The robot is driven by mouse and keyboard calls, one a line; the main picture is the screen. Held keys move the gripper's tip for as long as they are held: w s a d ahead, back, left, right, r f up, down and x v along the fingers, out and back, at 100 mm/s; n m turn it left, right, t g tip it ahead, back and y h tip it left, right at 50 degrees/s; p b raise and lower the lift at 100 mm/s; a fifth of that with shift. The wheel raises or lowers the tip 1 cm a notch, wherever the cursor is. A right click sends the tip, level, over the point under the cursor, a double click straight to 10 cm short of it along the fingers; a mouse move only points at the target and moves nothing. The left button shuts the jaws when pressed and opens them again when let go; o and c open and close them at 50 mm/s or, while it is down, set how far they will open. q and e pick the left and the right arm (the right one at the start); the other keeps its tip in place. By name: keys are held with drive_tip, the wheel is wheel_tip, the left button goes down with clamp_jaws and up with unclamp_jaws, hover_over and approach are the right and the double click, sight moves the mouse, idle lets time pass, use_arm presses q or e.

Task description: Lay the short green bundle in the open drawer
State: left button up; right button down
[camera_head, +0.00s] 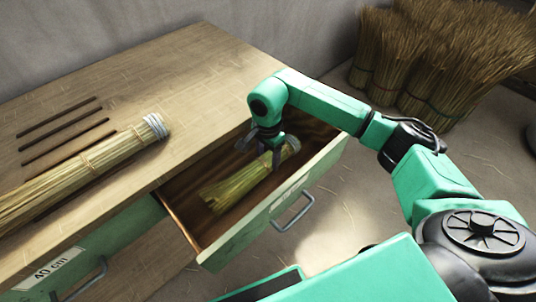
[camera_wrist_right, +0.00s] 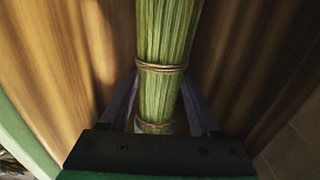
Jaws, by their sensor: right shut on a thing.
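The short green bundle (camera_head: 241,183) is inside the open drawer (camera_head: 208,249), lying along it at a slant, with its loose end toward the lower left. My right gripper (camera_head: 266,148) reaches down into the drawer and is shut on the bundle near its bound end. In the right wrist view the bundle (camera_wrist_right: 163,45) runs up between the two fingers (camera_wrist_right: 160,105), with a cord tied around it. Whether it touches the drawer floor I cannot tell. My left gripper is not in view.
A longer straw bundle (camera_head: 90,165) with a pale binding lies on the bench top (camera_head: 190,60), beside several dark slots (camera_head: 60,118). A drawer labelled 40 cm (camera_head: 55,268) is at lower left. Straw sheaves (camera_head: 440,60) stand on the floor at upper right.

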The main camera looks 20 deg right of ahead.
drive_tip(key=shift+f, duration=0.15)
drive_tip(key=shift+c, duration=0.2)
unclamp_jaws()
wheel_tip(320, 180, up, 15)
drive_tip(key=shift+f, duration=0.2)
idle(0.5)
